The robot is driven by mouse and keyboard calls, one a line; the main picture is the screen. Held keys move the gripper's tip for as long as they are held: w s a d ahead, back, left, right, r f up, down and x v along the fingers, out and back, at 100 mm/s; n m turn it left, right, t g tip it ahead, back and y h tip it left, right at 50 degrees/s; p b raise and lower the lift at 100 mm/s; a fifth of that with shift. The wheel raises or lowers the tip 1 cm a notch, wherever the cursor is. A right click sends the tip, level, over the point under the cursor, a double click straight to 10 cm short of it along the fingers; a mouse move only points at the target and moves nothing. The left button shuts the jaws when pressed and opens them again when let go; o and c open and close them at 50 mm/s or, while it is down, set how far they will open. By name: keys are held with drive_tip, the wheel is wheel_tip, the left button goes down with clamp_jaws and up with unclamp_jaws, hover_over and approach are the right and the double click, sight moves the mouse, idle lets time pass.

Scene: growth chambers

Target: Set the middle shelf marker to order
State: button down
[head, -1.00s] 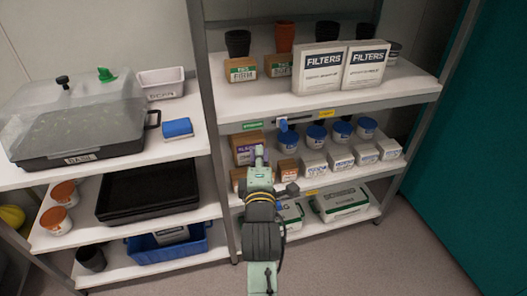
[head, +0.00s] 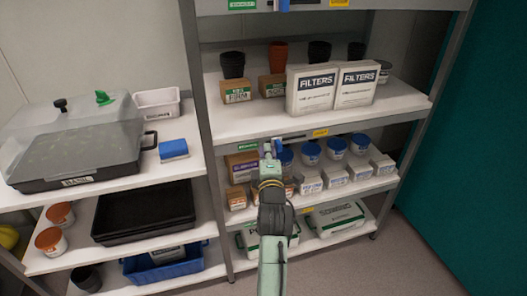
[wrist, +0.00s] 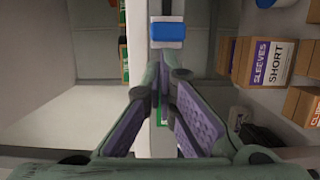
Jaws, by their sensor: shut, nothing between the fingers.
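The middle shelf marker (head: 277,143) is a small blue slider on the front edge of the shelf (head: 225,130) that holds the filter boxes. It sits between a green label (head: 247,147) and a yellow label (head: 320,132), nearer the green one. Their print is too small to read. The marker also shows in the wrist view (wrist: 168,32), ahead of my fingertips. My gripper (head: 268,150) is shut and empty, just in front of the shelf edge by the marker; the wrist view (wrist: 163,75) shows a gap between them. My arm hides part of the edge below.
A top shelf edge carries another blue marker (head: 284,5). Filter boxes (head: 312,92) and pots stand above the middle edge. Blue-lidded tubs (head: 310,153) and a sleeves box (wrist: 268,60) stand below it. A bench with a clear-lidded tray (head: 75,140) is at left.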

drive_tip(key=d+b, duration=0.1)
drive_tip(key=d, duration=0.1)
drive_tip(key=w+d+b, duration=0.1)
drive_tip(key=d, duration=0.1)
drive_tip(key=w+d, duration=0.1)
drive_tip(key=d, duration=0.2)
drive_tip(key=shift+w+f+b, duration=0.1)
drive_tip(key=shift+f+b, duration=0.05)
drive_tip(key=shift+b, duration=0.25)
drive_tip(key=shift+d, duration=0.2)
drive_tip(key=shift+a, duration=0.1)
